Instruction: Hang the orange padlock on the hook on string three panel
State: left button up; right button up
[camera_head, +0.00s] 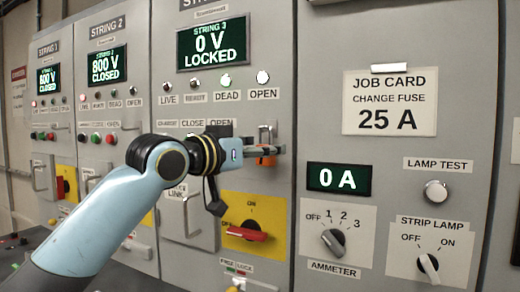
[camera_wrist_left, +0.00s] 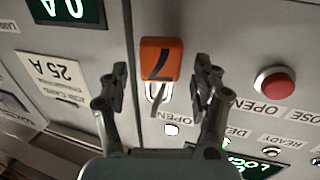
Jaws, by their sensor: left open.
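The orange padlock (camera_wrist_left: 162,58) shows in the left wrist view with a dark 7 on its face, upside down in that picture. Its metal shackle (camera_wrist_left: 151,91) appears to be around a small metal hook (camera_wrist_left: 158,104) on the grey panel; the exact contact is hard to see. My left gripper (camera_wrist_left: 156,84) is open, its fingers on either side of the padlock and apart from it. In the head view the left gripper (camera_head: 274,149) is at the string three panel (camera_head: 280,90), partly covering the padlock (camera_head: 266,161). My right gripper is not in view.
The string three display (camera_head: 213,43) reads 0 V LOCKED, and the DEAD lamp (camera_head: 226,81) is bright. A red handle (camera_head: 247,234) on a yellow plate sits below the gripper. A job card (camera_head: 390,103) and ammeter knob (camera_head: 333,242) are to the right. A red button (camera_wrist_left: 275,82) shows beside the fingers.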

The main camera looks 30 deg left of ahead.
pick_arm(q)
jog(key=v, duration=0.7)
jog(key=shift+s, duration=0.3)
